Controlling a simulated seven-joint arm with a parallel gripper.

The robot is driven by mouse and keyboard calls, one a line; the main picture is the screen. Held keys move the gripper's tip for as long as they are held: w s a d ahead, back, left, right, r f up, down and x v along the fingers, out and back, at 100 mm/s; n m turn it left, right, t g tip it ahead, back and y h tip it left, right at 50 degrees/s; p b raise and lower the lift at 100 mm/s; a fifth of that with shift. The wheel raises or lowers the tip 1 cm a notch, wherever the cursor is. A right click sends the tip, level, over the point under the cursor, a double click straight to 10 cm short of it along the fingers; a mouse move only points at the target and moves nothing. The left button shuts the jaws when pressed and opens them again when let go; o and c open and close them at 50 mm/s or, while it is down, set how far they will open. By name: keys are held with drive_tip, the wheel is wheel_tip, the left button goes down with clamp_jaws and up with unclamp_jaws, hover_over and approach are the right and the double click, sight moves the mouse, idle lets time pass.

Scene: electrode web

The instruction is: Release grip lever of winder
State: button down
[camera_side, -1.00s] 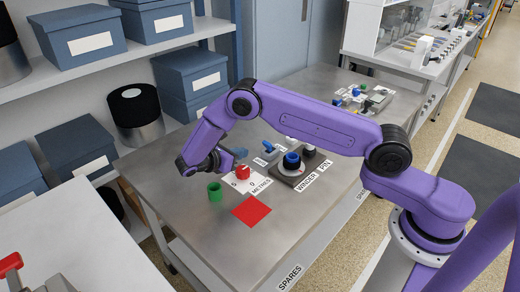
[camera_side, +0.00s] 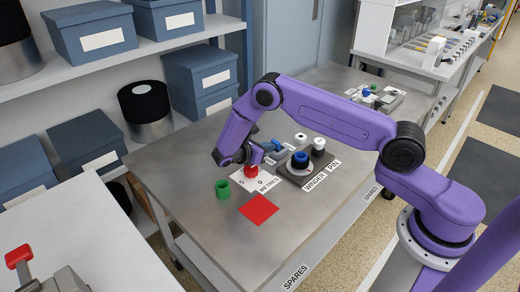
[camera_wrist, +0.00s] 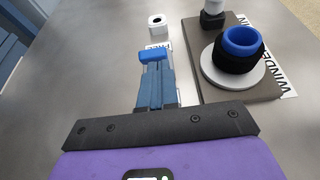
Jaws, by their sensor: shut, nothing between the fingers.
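My gripper (camera_side: 269,147) is shut and empty, low over the bench. Its blue-grey fingers also show in the wrist view (camera_wrist: 154,88), pointing away from the camera. A bright blue lever handle (camera_wrist: 153,57) lies right at the fingertips; I cannot tell whether they touch. The handle covers the ends of the fingers or adjoins them, and its lower part is hidden. The winder (camera_side: 299,164) stands to the right, a blue and black ring on a white disc. It also shows right of the fingers in the wrist view (camera_wrist: 237,53).
A red knob (camera_side: 251,171) sits just below my gripper by the METRES label. A green cup (camera_side: 222,189) and a red square (camera_side: 260,210) lie nearer the front. A white-topped pin (camera_side: 318,145) shares the winder's dark plate. A small white block (camera_wrist: 157,22) stands beyond the handle.

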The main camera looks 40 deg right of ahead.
drive_tip(key=shift+d+f, duration=0.15)
drive_tip(key=shift+d, duration=0.2)
drive_tip(key=shift+d, duration=0.1)
drive_tip(key=shift+d+r+y, duration=0.1)
drive_tip(key=shift+r+y, duration=0.1)
drive_tip(key=shift+y, duration=0.2)
drive_tip(key=shift+d+r+y, duration=0.3)
drive_tip(key=shift+y, duration=0.2)
drive_tip(key=shift+d+r+y, duration=0.45)
drive_tip(key=shift+d+y, duration=0.15)
drive_tip(key=shift+y, duration=0.3)
drive_tip(key=d+y, duration=0.1)
drive_tip(key=y, duration=0.1)
drive_tip(key=d+r+y, duration=0.1)
drive_tip(key=shift+d+y, duration=0.3)
drive_tip(key=shift+y, duration=0.1)
drive_tip(key=shift+d, duration=0.3)
drive_tip(key=shift+r, duration=0.15)
